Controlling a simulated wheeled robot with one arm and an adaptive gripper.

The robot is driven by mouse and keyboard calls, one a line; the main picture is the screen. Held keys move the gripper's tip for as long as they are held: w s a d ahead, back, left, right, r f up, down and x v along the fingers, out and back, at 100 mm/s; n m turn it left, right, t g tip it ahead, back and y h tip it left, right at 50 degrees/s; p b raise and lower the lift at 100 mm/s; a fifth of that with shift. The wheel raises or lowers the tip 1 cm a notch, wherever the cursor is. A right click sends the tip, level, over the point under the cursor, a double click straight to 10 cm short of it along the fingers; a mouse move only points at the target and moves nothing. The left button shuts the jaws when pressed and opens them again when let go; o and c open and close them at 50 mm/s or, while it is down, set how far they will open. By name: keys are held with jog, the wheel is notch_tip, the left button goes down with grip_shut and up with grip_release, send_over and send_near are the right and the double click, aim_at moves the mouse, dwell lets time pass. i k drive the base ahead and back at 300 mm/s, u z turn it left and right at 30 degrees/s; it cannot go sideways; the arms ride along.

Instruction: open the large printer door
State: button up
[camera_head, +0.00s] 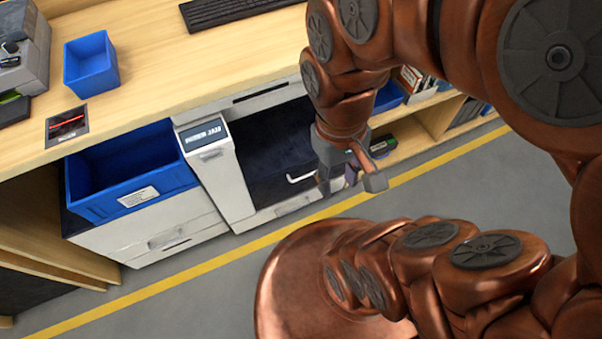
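The white printer (222,180) stands under the wooden counter. Its large front door (262,160) shows as a dark panel with a pale bar handle (300,178) near its lower right, and it looks shut. My gripper (350,185) is in front of the printer's right side, to the right of the handle. Its two grey fingers are spread apart with nothing seen between them. The left finger appears close to the handle; I cannot tell whether they touch. My wrist and gripper hide the printer's right edge.
A blue bin (130,190) sits left of the printer, above white drawers (150,238). A small blue tray (90,64) and a keyboard (235,10) are on the counter (150,50). Shelves (435,122) with items stand at right. Grey floor (215,268) in front is clear.

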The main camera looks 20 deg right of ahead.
aim_at(280, 187)
jog(key=z, duration=1.75)
jog(key=k, duration=1.4)
jog(key=u, duration=1.7)
jog(key=i, duration=0.5)
jog(key=u, duration=0.1)
